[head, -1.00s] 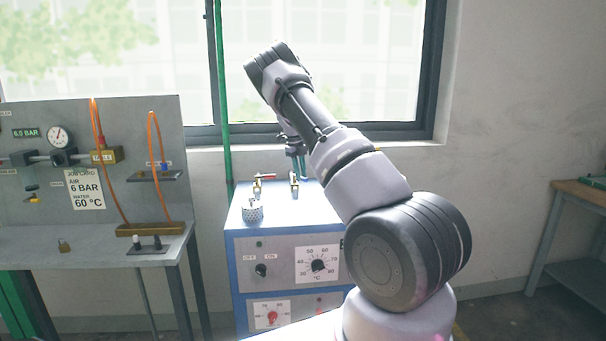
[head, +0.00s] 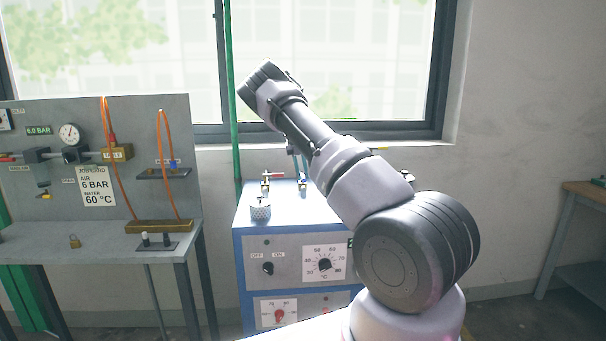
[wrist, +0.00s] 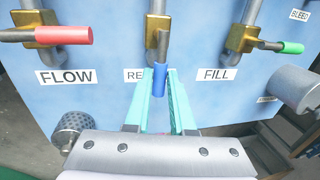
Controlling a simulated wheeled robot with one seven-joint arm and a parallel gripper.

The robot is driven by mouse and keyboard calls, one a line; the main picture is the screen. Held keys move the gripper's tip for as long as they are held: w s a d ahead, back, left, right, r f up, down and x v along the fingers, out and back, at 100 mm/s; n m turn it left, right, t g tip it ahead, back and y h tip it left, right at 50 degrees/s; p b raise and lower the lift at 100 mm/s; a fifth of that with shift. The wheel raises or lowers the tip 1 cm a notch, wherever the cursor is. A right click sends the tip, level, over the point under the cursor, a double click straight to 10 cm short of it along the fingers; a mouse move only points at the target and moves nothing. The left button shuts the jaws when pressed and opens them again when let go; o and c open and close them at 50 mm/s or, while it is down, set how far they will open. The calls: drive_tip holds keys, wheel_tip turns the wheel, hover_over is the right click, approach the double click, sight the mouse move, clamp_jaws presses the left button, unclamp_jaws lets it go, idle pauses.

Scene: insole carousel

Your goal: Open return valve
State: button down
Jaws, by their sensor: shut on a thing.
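In the wrist view the return valve is the middle brass valve (wrist: 158,32) on its pipe, with a blue-sleeved lever (wrist: 160,78) pointing down the picture towards me. My gripper (wrist: 161,78) has its teal fingers on either side of the blue sleeve and is shut on it. The return label (wrist: 133,75) is partly hidden behind the fingers; only "RE" shows. In the head view my gripper is small and mostly behind my arm, above the blue cabinet top (head: 285,213).
The flow valve with a red lever (wrist: 62,35) is at left, and the fill valve with a green lever (wrist: 290,47) at right; both levers point right. A perforated cylinder (wrist: 72,130) and a grey cylinder (wrist: 298,90) flank my wrist. A gauge panel (head: 130,120) stands left of the cabinet.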

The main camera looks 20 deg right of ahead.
idle(0.3)
drive_tip(key=c, duration=0.8)
unclamp_jaws()
drive_tip(key=shift+o, duration=0.2)
drive_tip(key=shift+r, duration=0.1)
wheel_tip(320, 180, up, 10)
drive_tip(key=a, duration=0.2)
drive_tip(key=shift+w+r, duration=0.25)
drive_tip(key=shift+w, duration=0.1)
